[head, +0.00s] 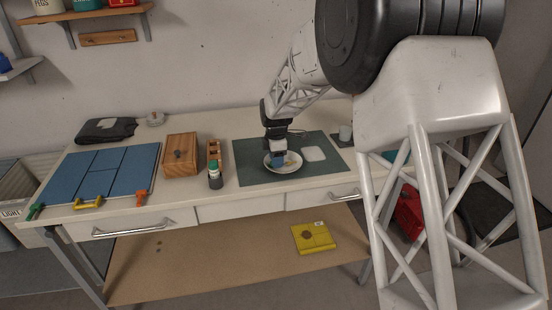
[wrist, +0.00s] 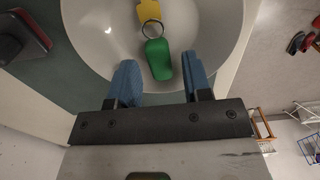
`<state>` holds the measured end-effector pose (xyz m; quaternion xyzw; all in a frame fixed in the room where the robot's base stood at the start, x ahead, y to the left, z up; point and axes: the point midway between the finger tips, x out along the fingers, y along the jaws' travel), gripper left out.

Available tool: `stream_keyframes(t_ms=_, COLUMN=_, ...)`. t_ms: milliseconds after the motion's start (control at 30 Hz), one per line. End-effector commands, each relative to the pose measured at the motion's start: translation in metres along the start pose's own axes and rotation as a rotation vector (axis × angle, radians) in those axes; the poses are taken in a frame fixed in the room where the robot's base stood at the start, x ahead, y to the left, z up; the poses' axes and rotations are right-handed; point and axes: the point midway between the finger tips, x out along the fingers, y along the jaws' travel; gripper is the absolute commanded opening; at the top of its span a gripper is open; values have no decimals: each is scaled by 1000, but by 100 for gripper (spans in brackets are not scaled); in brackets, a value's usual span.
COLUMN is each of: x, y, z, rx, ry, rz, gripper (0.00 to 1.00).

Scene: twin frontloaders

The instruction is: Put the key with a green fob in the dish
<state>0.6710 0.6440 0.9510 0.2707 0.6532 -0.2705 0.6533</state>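The white round dish (head: 269,166) sits on the dark green mat, with my gripper (head: 278,160) directly above it. In the wrist view the dish (wrist: 90,48) fills the top middle. The key's green fob (wrist: 158,59) lies inside the dish, joined by a metal ring to a yellow key (wrist: 148,14) that is cut off by the top edge. My gripper (wrist: 160,78) has its two blue fingers spread, one on each side near the fob's lower end. A gap shows between the fob and each finger, so it is open and empty.
A white pad-like item (head: 314,154) lies right of the dish on the mat (head: 250,178). A small cup (head: 345,133) stands farther right. Left are a small bottle (head: 215,177), a wooden organiser (head: 214,150), a wooden box (head: 181,155) and a blue panelled board (head: 100,170).

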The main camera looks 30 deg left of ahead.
Motion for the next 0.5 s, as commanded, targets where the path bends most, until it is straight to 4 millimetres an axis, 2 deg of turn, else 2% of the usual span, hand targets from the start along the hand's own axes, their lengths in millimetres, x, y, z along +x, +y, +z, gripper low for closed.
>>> stream_keyframes(t_ms=500, x=0, y=0, z=0, rx=0, ry=0, rz=0, gripper=52)
